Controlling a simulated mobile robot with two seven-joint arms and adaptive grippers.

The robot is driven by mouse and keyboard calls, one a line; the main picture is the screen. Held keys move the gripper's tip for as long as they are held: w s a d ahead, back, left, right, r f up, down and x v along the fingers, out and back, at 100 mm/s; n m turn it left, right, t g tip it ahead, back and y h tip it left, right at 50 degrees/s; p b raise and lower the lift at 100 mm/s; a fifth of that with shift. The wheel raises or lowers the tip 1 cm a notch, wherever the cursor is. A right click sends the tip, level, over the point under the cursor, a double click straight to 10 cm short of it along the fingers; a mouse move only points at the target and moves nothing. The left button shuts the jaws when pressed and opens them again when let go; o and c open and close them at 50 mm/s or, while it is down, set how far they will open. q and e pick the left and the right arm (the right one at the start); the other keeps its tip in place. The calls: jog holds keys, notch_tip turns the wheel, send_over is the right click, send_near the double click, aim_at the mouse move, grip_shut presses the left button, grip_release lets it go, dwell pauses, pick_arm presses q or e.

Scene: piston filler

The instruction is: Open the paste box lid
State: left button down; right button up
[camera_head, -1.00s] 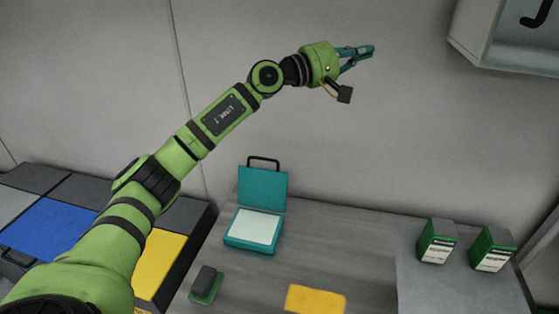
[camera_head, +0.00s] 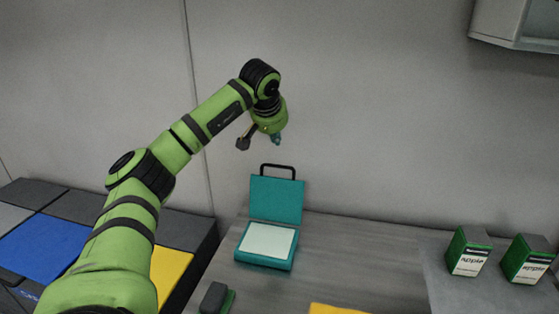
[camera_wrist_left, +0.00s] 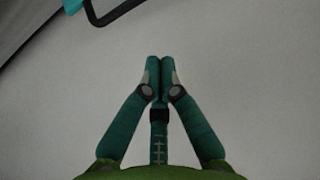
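The paste box (camera_head: 264,265) is a teal case with a pale inside, standing on the grey table. Its teal lid (camera_head: 276,200) stands upright at the back, open, with a black handle (camera_head: 278,167) on top. The handle also shows at the top left of the left wrist view (camera_wrist_left: 108,17), with a bit of teal beside it. My left gripper (camera_head: 277,139) is above the lid, apart from it and pointing down. In the left wrist view its teal fingers (camera_wrist_left: 159,66) are together with nothing between them. My right gripper is in neither view.
Two green-and-grey boxes with white labels (camera_head: 468,252) (camera_head: 527,260) stand at the table's right. A green-and-dark block (camera_head: 214,298) and a yellow item (camera_head: 334,309) lie at the front. Coloured bins (camera_head: 45,243) are at left. A grey wall is behind.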

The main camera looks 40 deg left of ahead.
pick_arm(q)
jog(key=b+x, duration=0.1)
jog(key=x, duration=0.7)
jog(key=shift+d, duration=0.1)
jog(key=shift+s+d, duration=0.25)
jog(key=shift+s, duration=0.25)
jog(key=shift+s+d+r+b, duration=0.1)
jog(key=shift+s+d+b, duration=0.25)
jog(key=shift+s, duration=0.25)
jog(key=shift+s+d+r+b, duration=0.15)
jog(key=shift+s+d+b, duration=0.15)
jog(key=shift+s, duration=0.3)
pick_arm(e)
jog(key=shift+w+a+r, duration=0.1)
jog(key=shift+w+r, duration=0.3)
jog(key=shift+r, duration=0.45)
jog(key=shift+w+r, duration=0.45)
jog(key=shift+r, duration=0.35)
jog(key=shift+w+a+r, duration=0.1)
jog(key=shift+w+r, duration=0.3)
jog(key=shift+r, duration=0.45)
